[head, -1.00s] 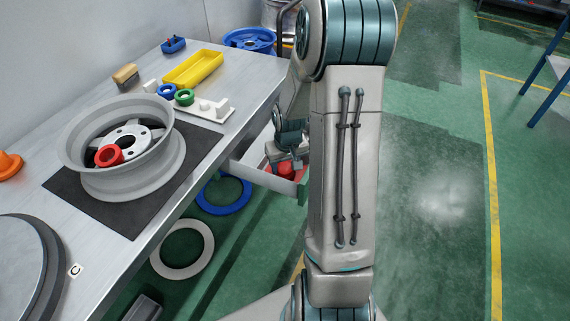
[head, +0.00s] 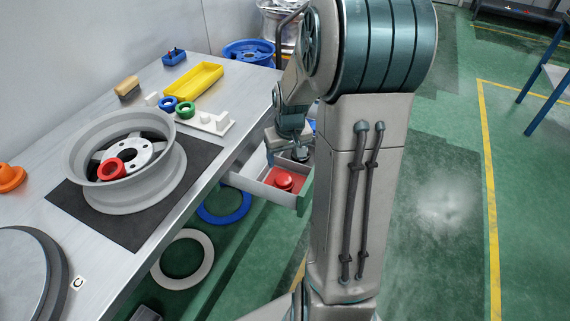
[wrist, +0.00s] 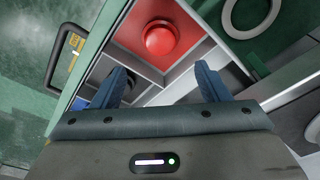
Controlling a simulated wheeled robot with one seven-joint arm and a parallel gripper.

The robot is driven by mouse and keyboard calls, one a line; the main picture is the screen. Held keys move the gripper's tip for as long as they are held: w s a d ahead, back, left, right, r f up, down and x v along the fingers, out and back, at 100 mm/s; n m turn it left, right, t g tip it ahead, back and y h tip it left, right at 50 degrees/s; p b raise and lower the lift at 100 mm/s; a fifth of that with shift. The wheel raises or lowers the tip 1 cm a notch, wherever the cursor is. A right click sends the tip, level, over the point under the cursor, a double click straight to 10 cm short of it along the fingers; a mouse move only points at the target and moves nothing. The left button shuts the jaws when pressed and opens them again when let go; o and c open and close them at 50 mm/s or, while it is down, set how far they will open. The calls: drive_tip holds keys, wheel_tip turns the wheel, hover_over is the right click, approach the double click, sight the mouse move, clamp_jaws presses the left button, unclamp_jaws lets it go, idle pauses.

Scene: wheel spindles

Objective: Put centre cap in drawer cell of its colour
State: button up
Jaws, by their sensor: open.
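The red centre cap (head: 284,179) sits in the red-floored cell of the pulled-out drawer (head: 252,183). In the wrist view the round cap (wrist: 161,38) lies in the red cell (wrist: 128,32) at the top middle, apart from my fingers. My gripper (wrist: 162,78) is open and empty, with its two blue fingers spread over the drawer dividers. In the head view it is partly hidden by my own arm. A dark cell (wrist: 104,68) and a bit of a blue cell (wrist: 80,104) show at the left.
A drawer handle (wrist: 62,55) is at the left. Rings lie on the floor under the bench.

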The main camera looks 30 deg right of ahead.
drive_tip(key=s+a+r, duration=0.5)
drive_tip(key=s+a, duration=0.2)
drive_tip(key=s, duration=0.1)
drive_tip(key=s+a+r+n, duration=0.1)
drive_tip(key=s+a+r, duration=0.4)
drive_tip(key=s, duration=0.3)
drive_tip(key=shift+s+a+r, duration=0.25)
drive_tip(key=shift+a+r, duration=0.1)
drive_tip(key=shift+a, duration=0.5)
